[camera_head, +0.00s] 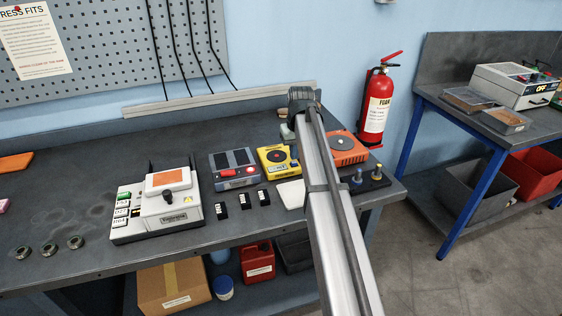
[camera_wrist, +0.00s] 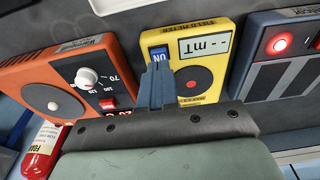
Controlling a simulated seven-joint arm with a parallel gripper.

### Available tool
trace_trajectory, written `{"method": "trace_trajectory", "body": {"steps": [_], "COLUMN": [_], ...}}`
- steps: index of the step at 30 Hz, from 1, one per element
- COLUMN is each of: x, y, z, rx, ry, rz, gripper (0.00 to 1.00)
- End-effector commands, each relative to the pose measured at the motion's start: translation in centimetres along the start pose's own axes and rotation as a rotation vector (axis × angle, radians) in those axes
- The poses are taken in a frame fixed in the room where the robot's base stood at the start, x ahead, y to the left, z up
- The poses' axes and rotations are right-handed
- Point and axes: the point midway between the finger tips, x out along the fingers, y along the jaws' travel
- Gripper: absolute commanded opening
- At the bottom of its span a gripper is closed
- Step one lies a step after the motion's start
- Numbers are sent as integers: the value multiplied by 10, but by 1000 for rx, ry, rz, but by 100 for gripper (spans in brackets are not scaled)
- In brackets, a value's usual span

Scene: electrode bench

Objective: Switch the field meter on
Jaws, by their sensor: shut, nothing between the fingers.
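The field meter is a yellow box with a black and red round dial; it stands in the middle of the wrist view (camera_wrist: 208,60) and on the bench in the head view (camera_head: 268,153). Its pale display shows dashes and "mT". A blue rocker switch (camera_wrist: 159,53) with white lettering sits on its face. My gripper (camera_wrist: 157,68) is shut and empty, its fingertips at the near edge of the switch. I cannot tell whether they touch it. In the head view my arm hides part of the meter's right side.
An orange device (camera_wrist: 70,85) with a white knob and red switch stands beside the meter. On the other side is a grey device (camera_wrist: 285,55) with a lit red button. A white machine (camera_head: 160,210) stands farther left. Small black blocks (camera_head: 242,200) lie in front.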

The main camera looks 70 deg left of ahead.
Motion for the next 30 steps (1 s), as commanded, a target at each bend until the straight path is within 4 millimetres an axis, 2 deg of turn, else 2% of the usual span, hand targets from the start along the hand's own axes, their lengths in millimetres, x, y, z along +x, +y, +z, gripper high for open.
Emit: {"method": "trace_trajectory", "body": {"steps": [30], "x": [10], "y": [0], "z": [2], "rx": [0], "ry": [0], "rz": [0], "gripper": [0]}}
